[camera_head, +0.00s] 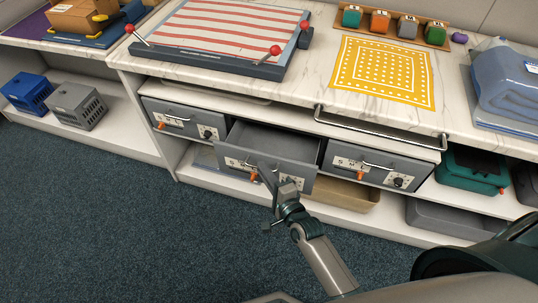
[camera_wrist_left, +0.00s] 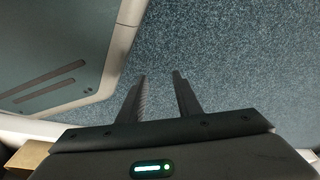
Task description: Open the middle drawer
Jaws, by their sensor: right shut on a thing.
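The middle drawer (camera_head: 268,141) is a grey drawer under the counter, pulled out so that its empty-looking inside shows. Its front bears a label, an orange part and a dial. My right gripper (camera_head: 268,178) is at the drawer front, shut on its handle, which the fingers mostly hide. The left drawer (camera_head: 184,118) and right drawer (camera_head: 372,166) beside it are shut. My left gripper shows only in the left wrist view (camera_wrist_left: 159,78), with its two fingers apart and nothing between them, above the blue carpet.
A metal rail (camera_head: 380,127) runs along the counter edge above the right drawer. A tan bin (camera_head: 342,194) stands on the low shelf behind my right arm. Blue (camera_head: 27,92) and grey (camera_head: 77,105) crates are on the left shelf. The carpet (camera_head: 130,220) in front is clear.

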